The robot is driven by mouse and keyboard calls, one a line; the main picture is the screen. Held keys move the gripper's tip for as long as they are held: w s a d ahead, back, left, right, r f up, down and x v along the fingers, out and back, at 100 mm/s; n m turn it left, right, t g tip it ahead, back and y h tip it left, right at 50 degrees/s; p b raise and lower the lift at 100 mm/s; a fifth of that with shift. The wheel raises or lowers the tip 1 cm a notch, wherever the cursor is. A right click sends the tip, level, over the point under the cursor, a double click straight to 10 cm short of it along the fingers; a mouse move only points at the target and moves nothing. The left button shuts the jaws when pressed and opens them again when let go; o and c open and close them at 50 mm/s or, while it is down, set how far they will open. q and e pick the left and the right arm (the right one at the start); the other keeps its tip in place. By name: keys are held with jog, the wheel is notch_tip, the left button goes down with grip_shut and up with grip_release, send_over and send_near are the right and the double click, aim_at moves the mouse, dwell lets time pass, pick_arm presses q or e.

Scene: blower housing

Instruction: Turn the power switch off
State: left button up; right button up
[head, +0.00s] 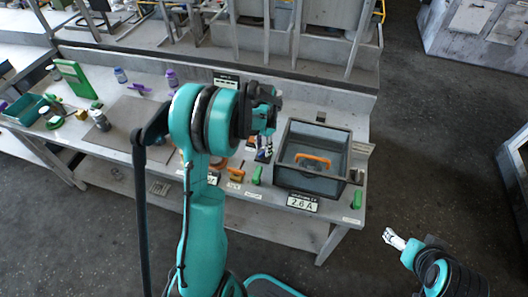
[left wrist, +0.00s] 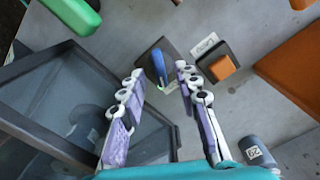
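A blue lever on a dark square base, which looks like the power switch (left wrist: 158,66), shows in the left wrist view just beyond my fingertips. The lever leans up from its base, and a small label is partly hidden beside it. My left gripper (left wrist: 160,76) is open, with one finger on each side of the lever in the picture; I cannot tell whether either touches it. In the head view my left gripper (head: 264,154) points down beside the grey housing box (head: 300,181). My right gripper (head: 394,238) is off the table at the lower right, too small to judge.
An orange button (left wrist: 222,67) on a dark block sits close to the lever. The open-topped housing (left wrist: 30,92) and a green handle (left wrist: 75,12) are to the left. A dark labelled cylinder (left wrist: 257,152) stands at lower right. A display reading 2.6 A (head: 303,203) is at the table's front.

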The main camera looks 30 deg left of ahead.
pick_arm(q)
jog(key=shift+f, duration=1.05)
grip_shut()
jog(key=shift+n, duration=0.4)
jog(key=n, duration=0.5)
jog(key=shift+b, duration=0.4)
jog(key=n, duration=0.6)
jog(key=shift+n, duration=0.3)
